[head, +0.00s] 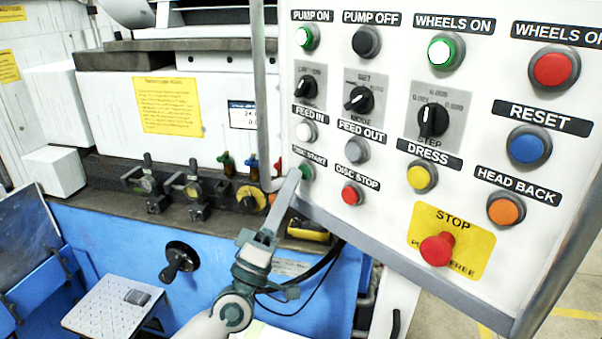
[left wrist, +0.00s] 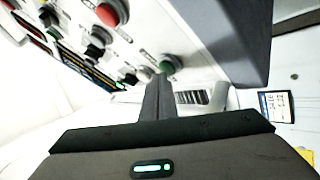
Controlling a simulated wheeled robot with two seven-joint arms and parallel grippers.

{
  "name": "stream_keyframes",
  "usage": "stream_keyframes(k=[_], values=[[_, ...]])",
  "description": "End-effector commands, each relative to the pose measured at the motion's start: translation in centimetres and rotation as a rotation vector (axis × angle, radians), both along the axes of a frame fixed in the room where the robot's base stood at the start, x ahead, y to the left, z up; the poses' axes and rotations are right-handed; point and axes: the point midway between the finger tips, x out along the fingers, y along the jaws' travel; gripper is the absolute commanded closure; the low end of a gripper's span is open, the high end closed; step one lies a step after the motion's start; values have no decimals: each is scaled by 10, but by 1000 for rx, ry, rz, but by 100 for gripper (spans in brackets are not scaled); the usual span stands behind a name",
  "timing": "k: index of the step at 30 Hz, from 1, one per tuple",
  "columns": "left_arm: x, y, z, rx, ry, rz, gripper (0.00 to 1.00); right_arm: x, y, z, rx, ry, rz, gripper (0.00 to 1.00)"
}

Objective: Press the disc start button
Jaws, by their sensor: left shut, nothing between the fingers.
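The disc start button (head: 307,173) is a small green button at the lower left of the white control panel (head: 385,180). My left gripper (head: 294,176) is shut and empty, with its thin fingertips right at the left side of this button, partly in front of its rim. In the left wrist view a green button (left wrist: 171,64) shows just past the closed fingertips (left wrist: 160,80), slightly up and right of them. I cannot tell whether the tips touch it. My right gripper is not in view.
The red disc stop button (head: 352,193) sits to the right, below the white feed in button (head: 305,132). A red emergency stop (head: 436,249) on a yellow plate is lower right. A grey vertical bar (head: 261,95) runs along the panel's left side. Machine valves (head: 190,187) stand behind.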

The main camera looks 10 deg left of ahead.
Motion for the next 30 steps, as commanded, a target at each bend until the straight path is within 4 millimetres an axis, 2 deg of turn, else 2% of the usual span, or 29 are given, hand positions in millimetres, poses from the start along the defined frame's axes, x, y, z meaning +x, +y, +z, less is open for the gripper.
stream_keyframes(k=[20,30], values=[[3,-3,0,2,0,-1,100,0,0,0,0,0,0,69],[-6,3,-1,2,2,-1,100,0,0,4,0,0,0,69]])
